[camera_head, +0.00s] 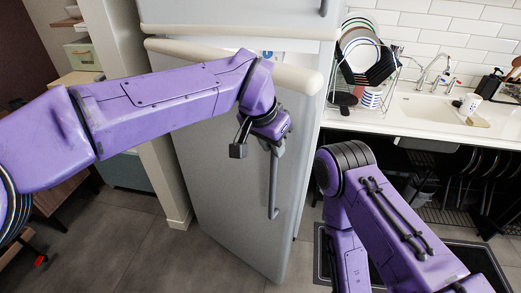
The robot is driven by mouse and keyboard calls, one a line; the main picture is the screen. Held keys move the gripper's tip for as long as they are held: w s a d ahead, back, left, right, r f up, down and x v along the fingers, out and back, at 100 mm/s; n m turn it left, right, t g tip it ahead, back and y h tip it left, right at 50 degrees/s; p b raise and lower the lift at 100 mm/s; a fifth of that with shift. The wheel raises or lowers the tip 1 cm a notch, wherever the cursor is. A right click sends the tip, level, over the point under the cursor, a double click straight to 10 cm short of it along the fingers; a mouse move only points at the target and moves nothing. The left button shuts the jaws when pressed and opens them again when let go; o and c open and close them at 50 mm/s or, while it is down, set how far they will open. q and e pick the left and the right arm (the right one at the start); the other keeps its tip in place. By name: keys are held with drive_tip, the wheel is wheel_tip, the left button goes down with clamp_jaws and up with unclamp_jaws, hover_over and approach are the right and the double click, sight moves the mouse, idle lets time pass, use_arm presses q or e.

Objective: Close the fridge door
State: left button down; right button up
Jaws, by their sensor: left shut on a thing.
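The grey fridge stands in the middle of the head view. Its lower door (222,190) has a thick cream top edge (298,77) that stands forward of the body, with a pale gap and small labels showing behind it. How far it is open is hard to tell. The upper door (225,14) is above it. A long vertical grey handle (273,190) is on the lower door's right side. My left gripper (276,148) is shut on the upper part of this handle. My right arm is at the lower right; its gripper is out of view.
A white counter with a sink (430,112) and a dish rack (362,92) of plates stands to the right. A dark mat (470,258) lies on the floor there. A pale wall panel (165,170) is left of the fridge. Grey floor (150,250) is clear in front.

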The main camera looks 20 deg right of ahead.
use_arm(q)
drive_tip(key=shift+w+d+f, duration=0.1)
drive_tip(key=shift+w+d, duration=0.1)
drive_tip(key=shift+d, duration=0.85)
drive_tip(key=c, duration=1.3)
unclamp_jaws()
drive_tip(key=shift+o, duration=1.2)
drive_tip(key=shift+s+d, duration=0.1)
drive_tip(key=b+v, duration=0.1)
drive_tip(key=v, duration=0.9)
drive_tip(key=shift+w+r, duration=0.2)
drive_tip(key=shift+r, duration=0.15)
